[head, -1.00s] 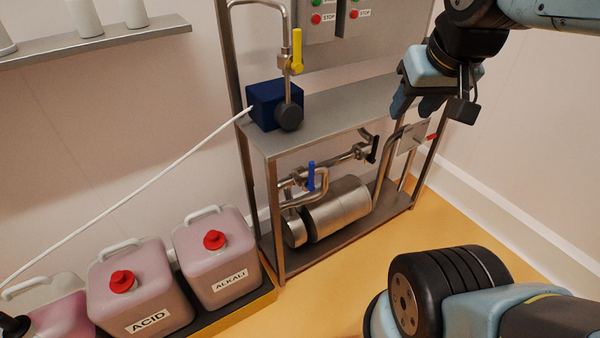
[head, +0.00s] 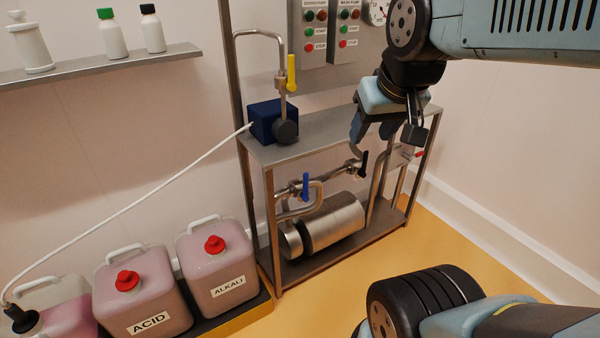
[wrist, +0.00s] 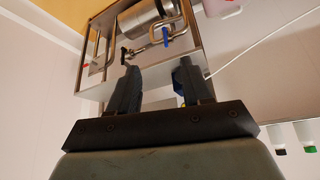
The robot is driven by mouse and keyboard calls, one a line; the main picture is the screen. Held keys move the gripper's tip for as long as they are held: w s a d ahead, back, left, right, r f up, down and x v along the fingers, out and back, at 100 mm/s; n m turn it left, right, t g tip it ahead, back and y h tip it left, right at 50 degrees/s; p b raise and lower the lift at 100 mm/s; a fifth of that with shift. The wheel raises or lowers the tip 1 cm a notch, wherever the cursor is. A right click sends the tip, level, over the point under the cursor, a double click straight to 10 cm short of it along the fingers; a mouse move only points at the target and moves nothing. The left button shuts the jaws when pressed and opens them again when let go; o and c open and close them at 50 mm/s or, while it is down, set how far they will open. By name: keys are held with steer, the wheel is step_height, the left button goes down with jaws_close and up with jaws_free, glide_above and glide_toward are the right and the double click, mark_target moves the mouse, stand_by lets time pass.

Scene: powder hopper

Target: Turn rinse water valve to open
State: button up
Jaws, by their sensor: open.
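Several lever valves show on the steel rack, and no label tells which is for rinse water. A blue lever (head: 305,186) and a black lever (head: 363,164) sit on the pipework under the shelf. A yellow lever (head: 291,72) stands upright on the pipe above the shelf. A red lever (head: 418,153) is at the rack's right end. My gripper (head: 373,133) is open and empty, in front of the shelf's right half. In the wrist view, the blue lever (wrist: 166,37) and black lever (wrist: 127,53) lie beyond the fingertips, apart from them.
The steel shelf (head: 325,127) carries a dark blue pump box (head: 265,118) with a white hose. A steel cylinder (head: 335,222) lies below the pipes. Acid (head: 150,290) and alkali (head: 215,265) canisters stand at lower left. Control boxes (head: 348,30) hang above. Yellow floor is free in front.

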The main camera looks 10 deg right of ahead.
steer(key=w+d+f+n+t, duration=0.1)
steer(key=w+d+f, duration=0.15)
steer(key=w, duration=0.65)
steer(key=w+d+f+t, duration=0.1)
steer(key=w+f+t, duration=0.15)
steer(key=w, duration=0.55)
steer(key=w+d+f+n+t, duration=0.1)
steer(key=w+f, duration=0.2)
steer(key=w, duration=0.6)
steer(key=w+d+f+n+t+y, duration=0.1)
steer(key=w+f+t, duration=0.1)
steer(key=w+f, duration=0.95)
steer(key=n+t+y, duration=0.1)
steer(key=t+y, duration=0.2)
glide_toward(307, 178)
step_height(307, 178, up, 5)
steer(key=w+d, duration=0.2)
steer(key=s+f+t+y, duration=0.2)
steer(key=s+f, duration=0.2)
steer(key=f, duration=0.3)
steer(key=x, duration=1.3)
steer(key=shift+w+a+f, duration=0.1)
steer(key=shift+a, duration=0.15)
